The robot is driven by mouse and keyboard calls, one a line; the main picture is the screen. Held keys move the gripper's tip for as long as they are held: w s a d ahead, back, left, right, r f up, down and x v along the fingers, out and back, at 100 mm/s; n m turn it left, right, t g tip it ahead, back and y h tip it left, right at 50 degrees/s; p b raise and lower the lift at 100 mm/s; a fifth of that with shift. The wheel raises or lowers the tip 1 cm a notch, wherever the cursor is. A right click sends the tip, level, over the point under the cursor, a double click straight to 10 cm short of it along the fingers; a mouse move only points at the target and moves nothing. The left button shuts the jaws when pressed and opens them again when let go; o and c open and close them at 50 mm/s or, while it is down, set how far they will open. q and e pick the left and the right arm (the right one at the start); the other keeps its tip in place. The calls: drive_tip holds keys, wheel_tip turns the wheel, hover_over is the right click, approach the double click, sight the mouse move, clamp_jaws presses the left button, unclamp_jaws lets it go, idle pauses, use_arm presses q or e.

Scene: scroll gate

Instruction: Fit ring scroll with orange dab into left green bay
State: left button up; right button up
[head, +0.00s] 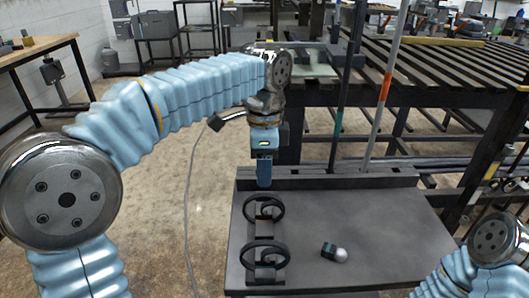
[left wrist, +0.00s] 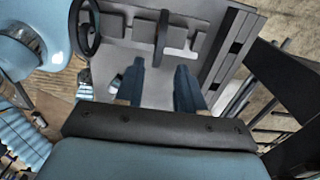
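Two dark rings stand upright on blocky dark supports at the left of a grey tabletop (head: 390,220): a far ring (head: 278,208) and a near ring (head: 283,262). Both also show at the top of the left wrist view, one ring (left wrist: 97,28) at the left and one (left wrist: 162,25) near the middle. I cannot make out an orange dab on either, nor a green bay. My left gripper (head: 264,182) points down above the far left of the tabletop, just beyond the far ring. In the left wrist view its fingers (left wrist: 160,85) are apart with nothing between them. My right gripper is out of view.
A small dark piece with a pale ball end (head: 340,254) lies on the tabletop, right of the rings. A raised dark rail (head: 340,182) runs along the back edge. A slatted metal bench (head: 430,70) stands behind. The tabletop's right side is clear.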

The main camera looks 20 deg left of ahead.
sight(264, 194)
use_arm(q)
wheel_tip(264, 194, down, 8)
drive_tip(key=b, duration=0.4)
drive_tip(key=shift+r+b, duration=0.2)
drive_tip(key=shift+b, duration=0.2)
clamp_jaws()
drive_tip(key=shift+r, duration=0.2)
drive_tip(key=shift+r+p, duration=1.4)
drive_tip(key=shift+p, duration=0.35)
drive_tip(key=shift+r+p, duration=0.65)
drive_tip(key=shift+r, duration=0.7)
wheel_tip(264, 194, up, 6)
drive_tip(key=shift+r, duration=0.1)
